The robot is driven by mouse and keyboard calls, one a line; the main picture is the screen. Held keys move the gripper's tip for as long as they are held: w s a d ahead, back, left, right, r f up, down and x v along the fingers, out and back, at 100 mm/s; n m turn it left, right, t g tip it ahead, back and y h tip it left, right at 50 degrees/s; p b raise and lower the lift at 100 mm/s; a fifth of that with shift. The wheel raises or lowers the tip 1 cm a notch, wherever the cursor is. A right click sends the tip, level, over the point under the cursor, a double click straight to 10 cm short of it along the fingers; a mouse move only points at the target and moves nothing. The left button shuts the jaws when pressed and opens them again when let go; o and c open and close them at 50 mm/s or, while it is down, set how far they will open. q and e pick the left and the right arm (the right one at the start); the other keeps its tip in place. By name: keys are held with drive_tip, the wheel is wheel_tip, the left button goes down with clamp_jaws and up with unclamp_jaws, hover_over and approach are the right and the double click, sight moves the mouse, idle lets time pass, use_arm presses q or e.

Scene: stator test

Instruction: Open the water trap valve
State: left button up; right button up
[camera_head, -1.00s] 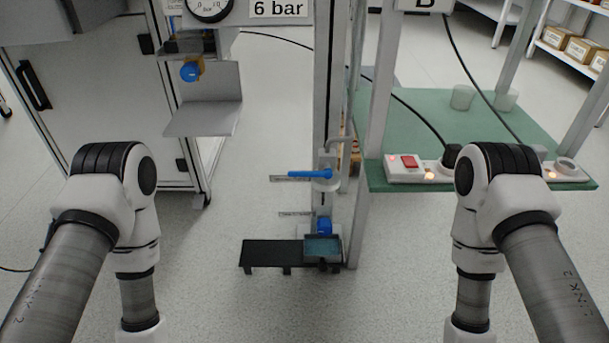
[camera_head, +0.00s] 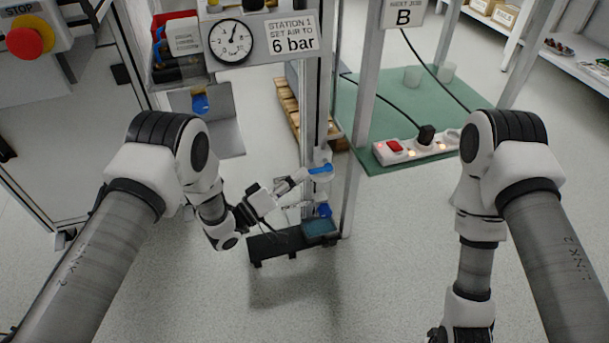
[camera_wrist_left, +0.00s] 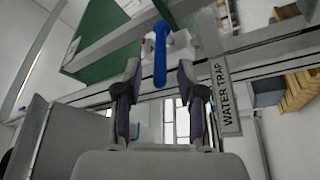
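The water trap valve has a blue lever (camera_head: 320,169) on the grey post, and it sticks out to the left in the head view. In the left wrist view the blue lever (camera_wrist_left: 160,58) lies between the fingers, with a gap on each side. A WATER TRAP label (camera_wrist_left: 227,97) hangs beside it. My left gripper (camera_head: 298,178) is at the lever; it also shows in the left wrist view (camera_wrist_left: 158,78), open and holding nothing. My right gripper is below the head view's edge.
A second blue knob (camera_head: 323,210) sits lower on the post, above a teal-topped box (camera_head: 320,229) and a black stand (camera_head: 268,246). A pressure gauge (camera_head: 231,41) is at the upper left.

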sight(313, 171)
use_arm(q)
drive_tip(key=shift+x, duration=1.2)
clamp_jaws()
use_arm(e)
drive_tip(key=shift+f, duration=0.5)
use_arm(q)
drive_tip(key=shift+a+r, duration=0.1)
use_arm(e)
drive_tip(key=shift+r, duration=0.1)
